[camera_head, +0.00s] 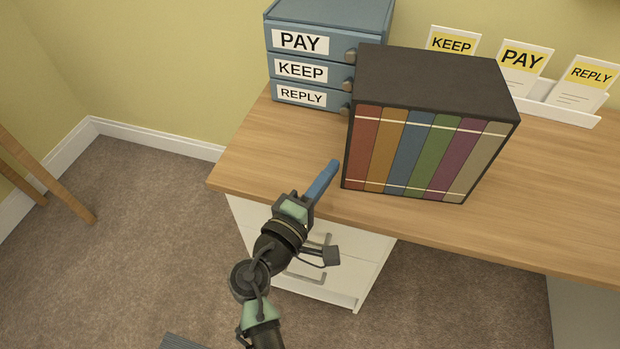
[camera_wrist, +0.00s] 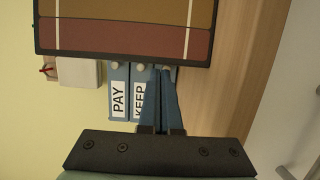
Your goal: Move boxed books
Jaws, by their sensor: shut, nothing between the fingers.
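The boxed books (camera_head: 430,75) are a black slipcase holding several coloured spines, standing upright on the wooden desk (camera_head: 240,165) near its front edge. The spines face the front of the desk. In the wrist view the boxed books (camera_wrist: 125,43) fill the upper part, with the red and orange spines showing. My gripper (camera_head: 334,164) has blue fingers and is shut and empty. It is just left of the red spine in the head view, apart from the case as far as I can tell. In the wrist view its fingertips (camera_wrist: 160,72) point toward the case.
A blue drawer unit (camera_head: 308,68) labelled PAY, KEEP and REPLY stands behind and left of the boxed books. A white holder (camera_head: 565,112) with labelled cards stands at the back right. A white drawer cabinet (camera_head: 340,275) is under the desk. The desk's right front is clear.

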